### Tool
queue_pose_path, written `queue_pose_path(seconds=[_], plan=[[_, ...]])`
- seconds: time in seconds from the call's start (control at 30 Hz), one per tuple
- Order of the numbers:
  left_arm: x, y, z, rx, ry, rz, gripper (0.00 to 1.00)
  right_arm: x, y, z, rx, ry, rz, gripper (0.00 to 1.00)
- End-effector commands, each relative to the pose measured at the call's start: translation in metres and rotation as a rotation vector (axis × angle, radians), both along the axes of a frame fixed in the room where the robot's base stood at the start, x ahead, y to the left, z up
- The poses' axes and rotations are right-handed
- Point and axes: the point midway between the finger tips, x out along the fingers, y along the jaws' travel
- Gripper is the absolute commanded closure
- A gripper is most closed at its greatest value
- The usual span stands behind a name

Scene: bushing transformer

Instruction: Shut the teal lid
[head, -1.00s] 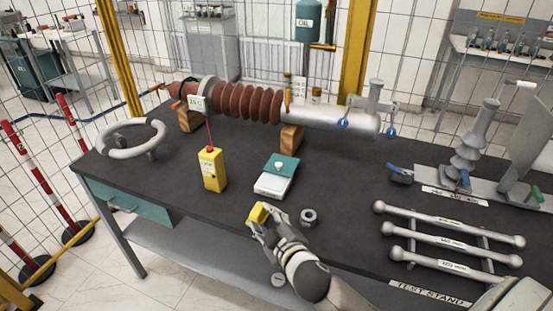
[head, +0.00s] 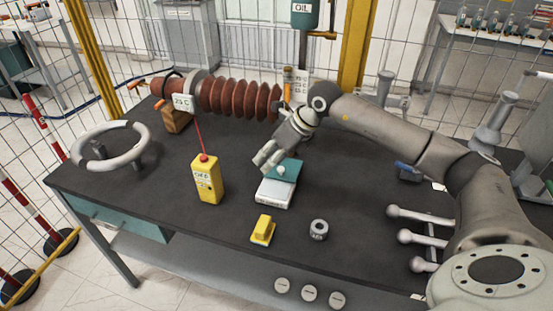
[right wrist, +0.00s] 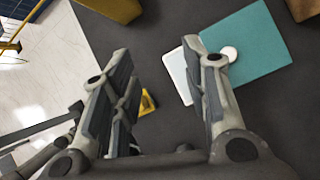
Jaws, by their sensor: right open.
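The teal lid (head: 285,169) with its pale round knob (head: 281,170) sits at the back of a flat white box (head: 274,194) on the dark bench. The front of the box is uncovered. In the right wrist view the teal lid (right wrist: 254,45) lies offset from the white box (right wrist: 178,77), whose strip shows beside it. My right gripper (head: 266,160) is open and empty, reaching in from the right just above and behind-left of the lid. In the right wrist view one finger overlaps the lid's edge near the knob; contact cannot be told. My left gripper is out of view.
A yellow block (head: 262,230) and a grey nut-like ring (head: 319,229) stand in front of the box. A yellow meter (head: 207,180) with a red top stands left. The brown ribbed bushing (head: 237,98) lies behind. Grey rods (head: 420,216) lie right.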

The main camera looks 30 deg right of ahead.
Motion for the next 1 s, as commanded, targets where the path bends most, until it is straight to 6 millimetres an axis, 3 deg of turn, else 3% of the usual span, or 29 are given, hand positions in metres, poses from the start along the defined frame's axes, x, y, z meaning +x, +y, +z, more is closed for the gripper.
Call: queue_pose_path(seconds=[0.03, 0.1, 0.23, 0.37, 0.8, 1.0], plan=[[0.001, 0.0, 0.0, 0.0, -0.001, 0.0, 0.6, -0.001, -0.026, 0.004, -0.074, 0.016, -0.026, 0.58], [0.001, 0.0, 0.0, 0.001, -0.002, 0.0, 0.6, -0.005, -0.052, 0.007, -0.152, 0.042, -0.054, 0.58], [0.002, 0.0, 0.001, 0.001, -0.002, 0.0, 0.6, -0.008, -0.074, 0.009, -0.217, 0.068, -0.082, 0.58], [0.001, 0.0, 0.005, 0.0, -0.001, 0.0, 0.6, -0.005, -0.074, -0.002, -0.223, 0.074, -0.082, 0.58], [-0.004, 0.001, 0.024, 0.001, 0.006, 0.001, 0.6, 0.024, -0.064, -0.073, -0.218, 0.072, -0.082, 0.58], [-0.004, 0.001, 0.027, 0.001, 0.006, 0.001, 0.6, 0.029, -0.062, -0.088, -0.219, 0.07, -0.082, 0.58]])
